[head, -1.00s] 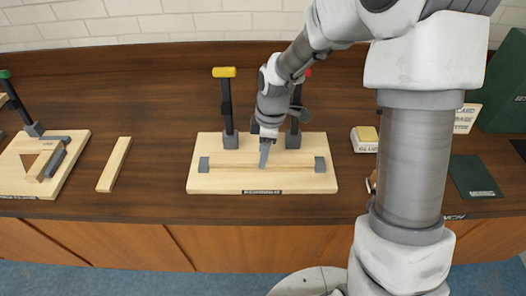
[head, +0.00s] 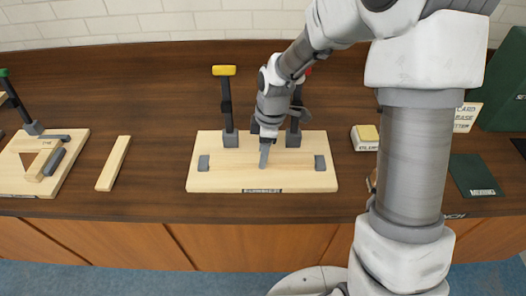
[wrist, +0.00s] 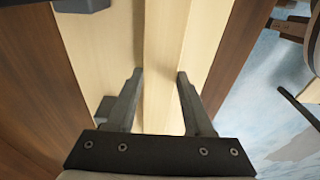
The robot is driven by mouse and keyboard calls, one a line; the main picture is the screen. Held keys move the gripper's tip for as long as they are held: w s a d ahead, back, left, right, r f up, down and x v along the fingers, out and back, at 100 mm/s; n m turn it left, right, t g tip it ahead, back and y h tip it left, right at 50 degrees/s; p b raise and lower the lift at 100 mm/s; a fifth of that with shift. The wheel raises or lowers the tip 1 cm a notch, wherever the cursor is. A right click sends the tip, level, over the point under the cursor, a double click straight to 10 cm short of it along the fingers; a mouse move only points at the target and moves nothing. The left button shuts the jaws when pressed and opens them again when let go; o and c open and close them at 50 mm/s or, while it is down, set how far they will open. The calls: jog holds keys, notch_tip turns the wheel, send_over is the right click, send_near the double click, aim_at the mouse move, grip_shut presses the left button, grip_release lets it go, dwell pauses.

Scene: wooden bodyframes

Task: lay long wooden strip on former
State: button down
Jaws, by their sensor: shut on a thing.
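The former is a pale wooden board (head: 212,183) on the bench, with a small grey block near its left end (head: 203,163) and another near its right end (head: 320,162). My gripper (head: 264,164) points down over the board's middle, between the blocks. In the wrist view my gripper (wrist: 160,78) is shut on a long pale wooden strip (wrist: 166,45), one finger along each side. The strip lies along the board, at or very close to its surface; contact underneath is hidden. In the head view the strip barely stands out from the board.
Upright clamps with a yellow handle (head: 224,71) and a red handle stand at the board's back, close to my arm. A loose wooden piece (head: 114,164) lies left, beside another board with a triangular frame (head: 70,165).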

jog(key=shift+c, duration=1)
grip_release()
jog(key=shift+r, duration=0.1)
notch_tip(320, 180, up, 17)
jog(key=d+p, duration=0.1)
jog(key=d, duration=0.1)
jog(key=shift+r, duration=0.1)
jog(key=s+d+r+m+t, duration=0.2)
jog(key=s+d+m, duration=0.3)
jog(key=s+m, duration=0.3)
jog(key=s+d+r+m+t+h, duration=0.1)
jog(key=s+d+r+m+t, duration=0.2)
jog(key=s+m, duration=0.6)
jog(key=shift+s+d+r+m+t, duration=0.3)
jog(key=shift+s+d+r, duration=0.25)
jog(key=shift+s+d, duration=0.4)
